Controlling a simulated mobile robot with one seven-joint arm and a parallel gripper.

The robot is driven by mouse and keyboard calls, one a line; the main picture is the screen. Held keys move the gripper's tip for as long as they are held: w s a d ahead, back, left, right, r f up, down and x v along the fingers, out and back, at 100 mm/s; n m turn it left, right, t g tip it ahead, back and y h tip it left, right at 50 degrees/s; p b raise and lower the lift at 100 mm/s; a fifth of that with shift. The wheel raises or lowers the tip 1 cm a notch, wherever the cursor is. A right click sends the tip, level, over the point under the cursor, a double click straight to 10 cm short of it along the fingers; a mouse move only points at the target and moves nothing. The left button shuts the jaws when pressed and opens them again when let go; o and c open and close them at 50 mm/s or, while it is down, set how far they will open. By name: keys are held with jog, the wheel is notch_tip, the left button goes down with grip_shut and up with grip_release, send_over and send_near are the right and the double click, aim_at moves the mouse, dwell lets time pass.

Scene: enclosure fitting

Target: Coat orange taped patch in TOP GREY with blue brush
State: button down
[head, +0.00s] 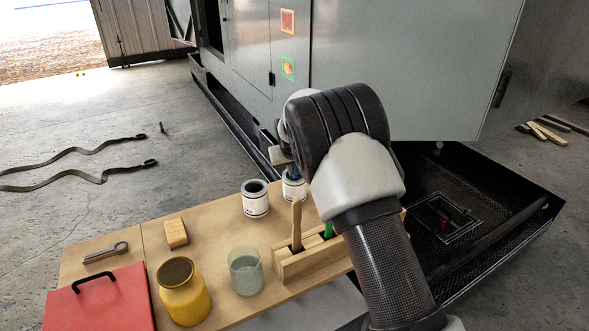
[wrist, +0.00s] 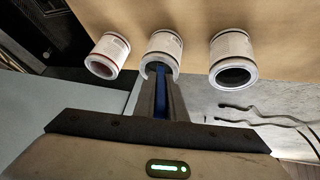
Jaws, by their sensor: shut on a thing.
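The orange-taped patch (head: 287,21) is high on the grey enclosure wall, well above and behind the table. My gripper is shut on the blue brush (wrist: 161,92), whose blue part shows between the fingers (wrist: 160,88) in the wrist view. The brush points at the mouth of the middle white can (wrist: 163,50); whether its tip is inside the can I cannot tell. In the head view a bit of blue shows just above the right-hand can (head: 294,188), and my arm hides most of the gripper. I cannot read the can labels.
Two more cans flank it: a red-rimmed one (wrist: 108,56) and a dark-mouthed one (wrist: 232,60). A green-taped patch (head: 288,68) is below the orange one. A wooden rack (head: 290,264) with brushes, a glass (head: 246,271) and a yellow jar (head: 185,296) stand nearer.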

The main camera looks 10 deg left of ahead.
jog(key=shift+s+f, duration=0.15)
jog(key=shift+f, duration=0.05)
jog(key=shift+r+p, duration=1.85)
jog(key=shift+r, duration=1.75)
